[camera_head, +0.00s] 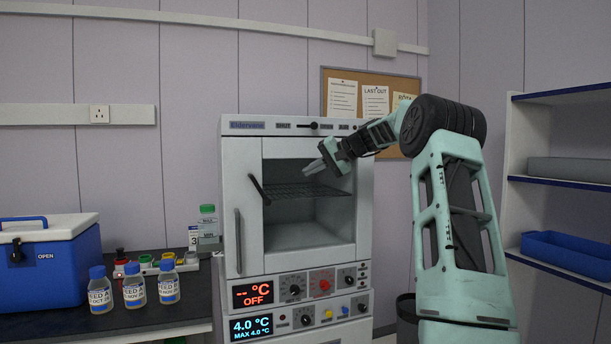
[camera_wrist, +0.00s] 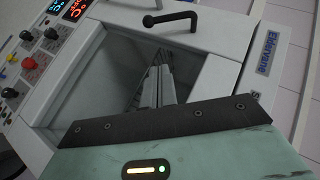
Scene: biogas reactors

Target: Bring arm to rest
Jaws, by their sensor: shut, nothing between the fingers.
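My gripper (camera_head: 317,166) is at the end of my raised arm, in front of the upper part of the incubator (camera_head: 243,180) window in the head view. Its fingers point left and are together, with nothing between them. In the wrist view the gripper (camera_wrist: 165,75) shows its fingers close together over the dark window area of the incubator (camera_wrist: 215,75). I cannot tell whether the fingers touch the incubator or are inside its opening. My arm reaches in from the right of the head view.
The black bench (camera_head: 150,325) at left holds a blue cool box (camera_head: 45,265), several blue-capped bottles (camera_head: 133,290) and a green-capped bottle (camera_head: 208,228). The incubator's handle (camera_head: 238,240) is on its left front. Shelves with a blue tray (camera_head: 567,252) stand at right. A notice board (camera_head: 340,75) hangs behind.

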